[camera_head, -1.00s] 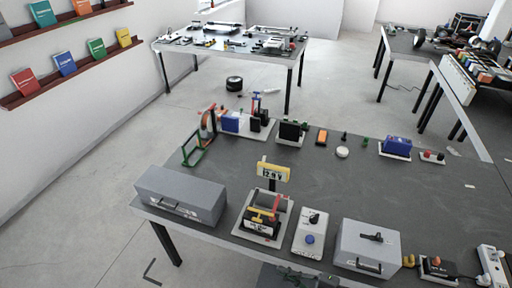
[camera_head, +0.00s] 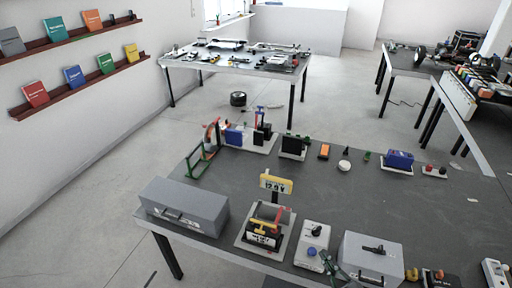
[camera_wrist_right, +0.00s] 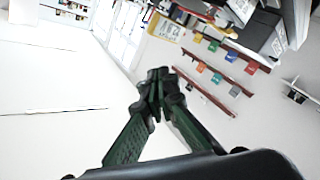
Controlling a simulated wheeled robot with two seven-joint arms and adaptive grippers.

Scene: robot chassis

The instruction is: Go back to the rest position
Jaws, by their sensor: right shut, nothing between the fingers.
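My right gripper (camera_head: 327,260) shows at the bottom of the head view, dark green, in front of the white panel with a black knob and blue button (camera_head: 312,247) and the grey box with a black handle (camera_head: 371,258). In the right wrist view its two fingers (camera_wrist_right: 158,88) come together at the tips. It is shut and empty. I cannot tell its exact height against the table edge. My left gripper is in neither view.
The dark table (camera_head: 385,205) carries a long grey box (camera_head: 186,203), a device with a yellow-framed display (camera_head: 276,183) and a blue unit (camera_head: 399,159). Its middle is mostly clear. Another table (camera_head: 235,62) stands behind. Shelves (camera_head: 80,83) line the left wall.

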